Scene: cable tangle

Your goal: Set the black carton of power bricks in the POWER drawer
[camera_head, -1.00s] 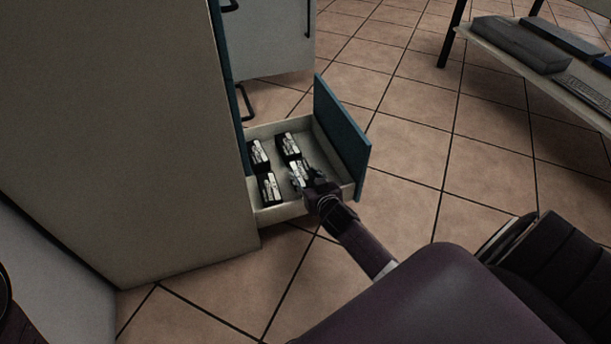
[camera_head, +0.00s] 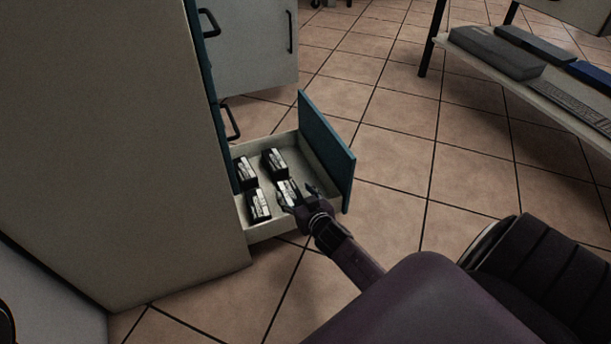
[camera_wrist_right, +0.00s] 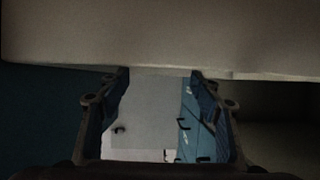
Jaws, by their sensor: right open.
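The pulled-out drawer (camera_head: 325,184) with a teal front sticks out low from the beige cabinet (camera_head: 120,140); no POWER label is readable. Several small black cartons with pale contents stand upright in it. One black carton (camera_head: 287,191) is at the near right of the group, right beside my right gripper (camera_head: 300,192). My right gripper is open at the drawer's near side, with a finger apart from that carton. In the right wrist view the two fingers (camera_wrist_right: 160,78) are spread with nothing between them, below a wide pale surface. My left gripper is out of view.
Other drawers with black handles (camera_head: 233,122) are above in the cabinet. A pale cabinet (camera_head: 252,55) stands behind. A shelf (camera_head: 560,105) with grey boxes and a keyboard is at upper right. A dark padded seat (camera_head: 535,262) is at lower right. Tiled floor between is clear.

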